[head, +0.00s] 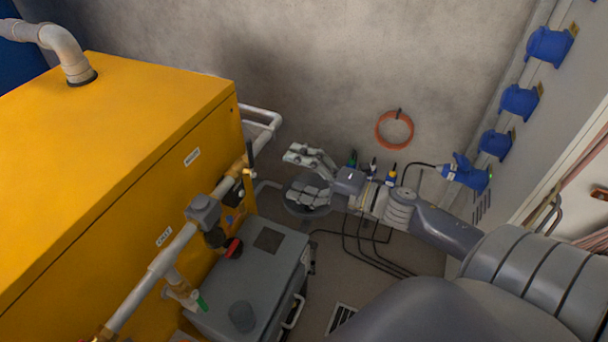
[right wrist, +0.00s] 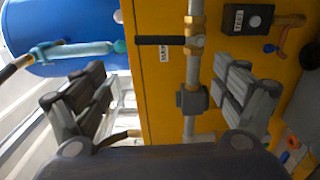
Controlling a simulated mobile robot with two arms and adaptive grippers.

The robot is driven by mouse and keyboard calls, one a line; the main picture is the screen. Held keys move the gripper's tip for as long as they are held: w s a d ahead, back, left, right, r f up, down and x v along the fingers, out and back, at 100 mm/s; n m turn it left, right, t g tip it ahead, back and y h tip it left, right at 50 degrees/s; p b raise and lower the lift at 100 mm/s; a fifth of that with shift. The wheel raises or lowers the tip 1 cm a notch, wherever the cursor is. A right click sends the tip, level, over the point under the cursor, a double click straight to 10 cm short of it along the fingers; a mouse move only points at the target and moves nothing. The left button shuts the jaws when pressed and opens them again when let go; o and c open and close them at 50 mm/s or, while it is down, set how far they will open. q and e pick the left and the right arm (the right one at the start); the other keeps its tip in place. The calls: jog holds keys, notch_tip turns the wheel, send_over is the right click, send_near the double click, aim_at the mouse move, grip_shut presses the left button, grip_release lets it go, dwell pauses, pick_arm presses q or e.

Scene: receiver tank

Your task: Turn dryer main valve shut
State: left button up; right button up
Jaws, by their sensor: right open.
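A valve with a black lever (head: 250,158) and brass body sits on the grey pipe (head: 152,275) along the yellow dryer cabinet (head: 120,140). In the right wrist view the black lever (right wrist: 160,40) stands crosswise to the pipe, with the brass body (right wrist: 194,38) at its right end. I cannot read a label naming this valve as the dryer main valve. My right gripper (head: 298,174) is open and empty, to the right of the lever and apart from it. In the right wrist view its fingers (right wrist: 160,78) spread to both sides of the pipe. My left gripper is not in view.
A grey unit (head: 262,268) stands below the pipe, near a red handle (head: 233,247) and a green handle (head: 201,301). An orange hose coil (head: 394,130) hangs on the back wall. Blue sockets (head: 519,100) line the right wall. Black cables cross the floor.

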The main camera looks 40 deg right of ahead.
jog(key=shift+v, duration=1.05)
jog(key=shift+c, duration=0.6)
